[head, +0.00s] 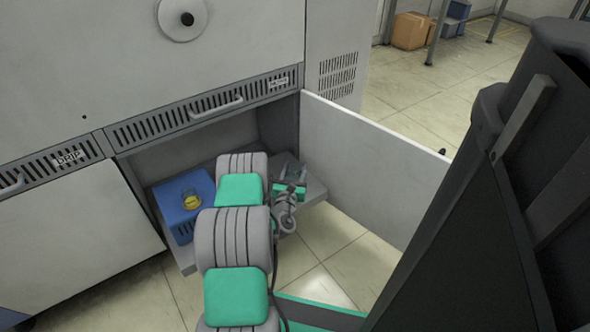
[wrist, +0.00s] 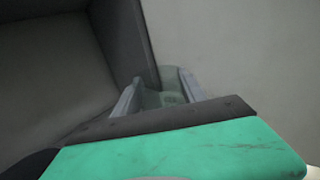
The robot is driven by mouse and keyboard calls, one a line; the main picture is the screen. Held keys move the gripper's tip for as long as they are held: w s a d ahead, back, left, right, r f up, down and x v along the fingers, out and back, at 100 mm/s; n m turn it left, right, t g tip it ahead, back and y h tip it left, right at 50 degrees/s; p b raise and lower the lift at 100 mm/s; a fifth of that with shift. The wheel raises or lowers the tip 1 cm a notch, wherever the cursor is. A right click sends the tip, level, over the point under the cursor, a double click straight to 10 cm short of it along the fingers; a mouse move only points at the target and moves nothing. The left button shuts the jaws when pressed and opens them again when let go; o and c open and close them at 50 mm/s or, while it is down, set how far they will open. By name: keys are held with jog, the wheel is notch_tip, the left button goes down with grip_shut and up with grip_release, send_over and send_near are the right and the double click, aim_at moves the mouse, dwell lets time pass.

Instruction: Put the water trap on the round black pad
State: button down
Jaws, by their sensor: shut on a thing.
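My gripper (head: 292,174) is at the right end of the open cabinet bay, over the pulled-out shelf. It is shut on a pale grey-green, see-through thing, which I take to be the water trap (wrist: 168,98). In the wrist view my gripper (wrist: 160,92) has its two grey fingers on either side of it, and my green and black hand hides its lower part. In the head view the held thing is too small to make out clearly. I cannot make out the round black pad in either view.
The open white door (head: 375,165) is close on the right. My arm hides the middle of the shelf.

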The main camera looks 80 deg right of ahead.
jog(key=shift+f+b, duration=0.4)
jog(key=shift+f, duration=0.1)
jog(key=c, duration=0.6)
grip_release()
jog(key=shift+a, duration=0.1)
